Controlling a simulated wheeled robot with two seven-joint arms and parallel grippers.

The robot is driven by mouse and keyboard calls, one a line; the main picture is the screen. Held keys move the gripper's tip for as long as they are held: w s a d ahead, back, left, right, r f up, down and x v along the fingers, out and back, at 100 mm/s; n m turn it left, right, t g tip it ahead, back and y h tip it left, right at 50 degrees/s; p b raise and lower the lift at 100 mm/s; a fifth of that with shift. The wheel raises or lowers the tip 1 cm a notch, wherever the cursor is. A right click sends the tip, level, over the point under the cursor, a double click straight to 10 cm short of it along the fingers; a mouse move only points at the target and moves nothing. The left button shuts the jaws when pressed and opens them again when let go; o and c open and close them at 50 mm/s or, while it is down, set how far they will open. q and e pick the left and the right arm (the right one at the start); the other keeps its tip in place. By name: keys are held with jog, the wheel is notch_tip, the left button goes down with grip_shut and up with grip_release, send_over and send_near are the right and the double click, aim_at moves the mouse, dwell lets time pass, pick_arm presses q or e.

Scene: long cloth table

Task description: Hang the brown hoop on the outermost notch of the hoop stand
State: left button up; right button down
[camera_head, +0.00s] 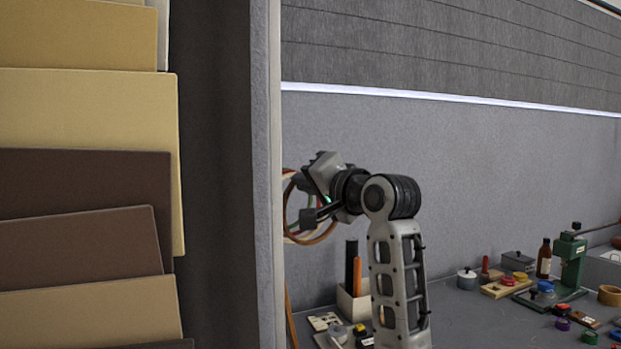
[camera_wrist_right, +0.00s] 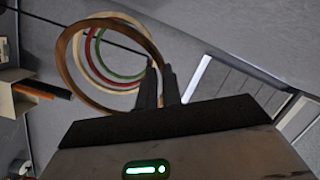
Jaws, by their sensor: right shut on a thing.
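My right gripper (camera_head: 306,216) is raised beside the edge of a grey partition, partly hidden in the head view. In the right wrist view its fingers (camera_wrist_right: 160,88) are shut on the rim of the brown hoop (camera_wrist_right: 66,52). Behind that hoop, cream, red (camera_wrist_right: 86,62) and green (camera_wrist_right: 93,50) hoops show through its opening. A thin dark rod (camera_wrist_right: 40,18) runs behind the hoops, seemingly part of the hoop stand; its notches cannot be made out. In the head view the hoops (camera_head: 287,200) overlap near the gripper, largely hidden by the partition. My left gripper is out of view.
The grey partition (camera_head: 264,150) with tan and brown panels (camera_head: 85,110) blocks the left side. Below my right arm stands a box (camera_head: 350,302) with dark and orange rolls. The table's right side holds a green press (camera_head: 572,262), a bottle (camera_head: 544,258) and small items.

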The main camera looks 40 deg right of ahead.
jog(key=shift+w+d+r, duration=0.2)
jog(key=shift+w+d, duration=0.05)
jog(key=c, duration=1.5)
grip_release()
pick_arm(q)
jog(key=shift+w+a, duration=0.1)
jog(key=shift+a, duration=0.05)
pick_arm(e)
jog(key=shift+a, duration=0.1)
jog(key=shift+f, duration=0.15)
pick_arm(q)
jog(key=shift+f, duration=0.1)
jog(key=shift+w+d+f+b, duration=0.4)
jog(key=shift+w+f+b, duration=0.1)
jog(key=shift+b, duration=0.6)
pick_arm(e)
jog(key=s, duration=1.6)
jog(key=shift+s+a+r, duration=0.2)
jog(key=shift+s+a, duration=0.05)
